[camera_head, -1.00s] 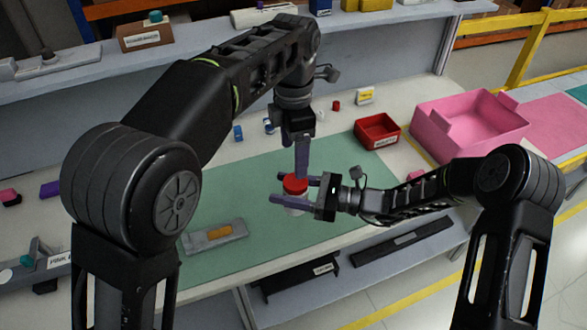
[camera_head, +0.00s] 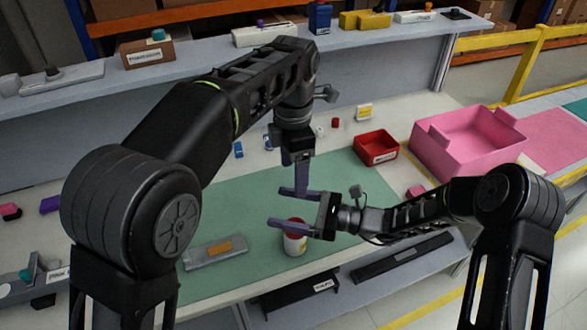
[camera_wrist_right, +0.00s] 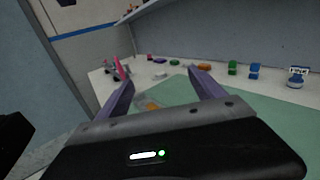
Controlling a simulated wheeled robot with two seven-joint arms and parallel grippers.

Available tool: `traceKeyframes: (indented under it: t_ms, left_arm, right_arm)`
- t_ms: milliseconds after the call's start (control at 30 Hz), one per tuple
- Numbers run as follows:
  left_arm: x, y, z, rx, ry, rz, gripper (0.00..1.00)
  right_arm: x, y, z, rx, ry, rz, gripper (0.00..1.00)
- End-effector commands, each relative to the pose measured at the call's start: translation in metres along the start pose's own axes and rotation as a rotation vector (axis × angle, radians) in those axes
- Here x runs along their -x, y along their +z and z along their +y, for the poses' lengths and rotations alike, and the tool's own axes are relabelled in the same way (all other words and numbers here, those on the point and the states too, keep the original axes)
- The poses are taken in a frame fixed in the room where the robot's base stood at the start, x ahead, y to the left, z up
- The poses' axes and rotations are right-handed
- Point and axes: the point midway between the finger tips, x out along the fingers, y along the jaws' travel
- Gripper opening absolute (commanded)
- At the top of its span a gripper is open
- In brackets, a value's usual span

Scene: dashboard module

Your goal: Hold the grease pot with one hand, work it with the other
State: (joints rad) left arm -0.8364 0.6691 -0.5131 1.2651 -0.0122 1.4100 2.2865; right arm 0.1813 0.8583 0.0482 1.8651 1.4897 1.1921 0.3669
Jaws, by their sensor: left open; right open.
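The grease pot (camera_head: 295,244) is white with a red lid and a small coloured label. In the head view it is near the front edge of the green mat, and looks about upright. My right gripper (camera_head: 276,207) is open, its fingers pointing left. Its nearer finger crosses in front of the lid, hiding part of it; whether they touch I cannot tell. The pot does not show between the fingers in the right wrist view (camera_wrist_right: 160,92). My left gripper (camera_head: 294,172) is open, pointing down behind the right gripper, with nothing visible between its fingers.
A grey tray with an orange piece (camera_head: 215,252) lies left on the mat (camera_head: 235,205). A red bin (camera_head: 376,140) and a pink crate (camera_head: 468,140) stand to the right. Small blue parts (camera_head: 238,149) lie behind the mat. A shelf (camera_head: 200,75) runs along the back.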

Motion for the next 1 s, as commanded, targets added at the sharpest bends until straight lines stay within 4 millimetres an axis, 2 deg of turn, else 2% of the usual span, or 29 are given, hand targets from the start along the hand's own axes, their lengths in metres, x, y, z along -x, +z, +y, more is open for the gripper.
traceKeyframes:
  t_ms: [233,600,733,1000]
  left_arm:
    - [-0.007,0.0,0.0,0.0,0.0,0.0,0.76]
    - [-0.025,0.0,0.0,0.0,0.0,0.0,0.76]
    - [-0.027,0.0,0.0,0.0,0.0,0.0,0.76]
    - [-0.026,0.0,0.0,0.0,0.0,0.0,0.76]
  right_arm:
    - [0.015,-0.002,-0.001,0.0,-0.003,0.0,0.78]
    - [0.07,-0.002,-0.001,0.002,-0.003,0.0,0.78]
    - [0.077,-0.001,0.0,0.0,0.0,0.0,0.78]
    - [0.078,0.0,0.0,0.0,0.0,0.0,0.78]
